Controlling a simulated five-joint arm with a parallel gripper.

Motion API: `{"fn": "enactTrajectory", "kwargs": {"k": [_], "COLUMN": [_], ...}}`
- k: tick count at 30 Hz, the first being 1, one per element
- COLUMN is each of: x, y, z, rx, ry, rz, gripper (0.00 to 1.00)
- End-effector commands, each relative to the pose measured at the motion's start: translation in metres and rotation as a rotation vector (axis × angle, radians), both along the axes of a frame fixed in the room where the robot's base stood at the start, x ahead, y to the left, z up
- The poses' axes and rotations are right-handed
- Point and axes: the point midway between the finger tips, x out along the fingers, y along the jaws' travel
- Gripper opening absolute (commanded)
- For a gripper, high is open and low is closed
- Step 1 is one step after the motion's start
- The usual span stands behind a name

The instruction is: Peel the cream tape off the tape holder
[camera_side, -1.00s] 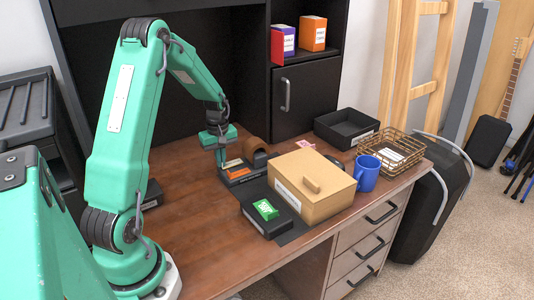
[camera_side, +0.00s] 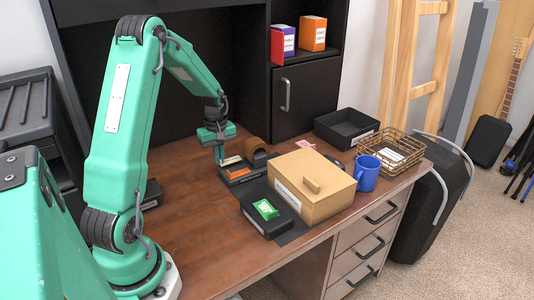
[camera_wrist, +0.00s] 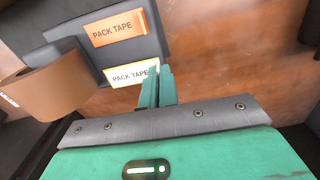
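The dark tape holder (camera_side: 243,174) stands on the desk, with a brown tape roll (camera_side: 256,151) behind it. In the wrist view the roll (camera_wrist: 45,90) is at the left. The cream tape (camera_wrist: 130,73), a yellow-edged strip reading PACK TAPE, lies over the holder's edge; it also shows in the side view (camera_side: 232,160). An orange tape strip (camera_wrist: 118,29) with the same words lies on the holder (camera_wrist: 85,40). My gripper (camera_wrist: 158,72) has its fingers close together at the cream tape's right end and appears shut on that end. The fingertips hide the tape's tip.
A cardboard box (camera_side: 311,188), a black box with a green packet (camera_side: 266,209), a blue mug (camera_side: 367,174) and a wire basket (camera_side: 392,151) stand to the right. A black tray (camera_side: 346,128) is behind. The desk's front left (camera_side: 215,240) is clear.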

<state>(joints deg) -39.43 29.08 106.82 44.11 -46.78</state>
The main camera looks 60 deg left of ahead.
Motion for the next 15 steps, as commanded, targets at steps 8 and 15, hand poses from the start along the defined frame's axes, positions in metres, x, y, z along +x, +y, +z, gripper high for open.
{"fn": "enactTrajectory", "kwargs": {"k": [8,15], "x": [-0.0011,-0.0021], "y": [0.0003,0.0003], "z": [0.0040,0.0074], "rx": [0.000,0.001], "ry": [-0.001,-0.001], "rz": [0.000,0.000], "gripper": [0.00,0.00]}}
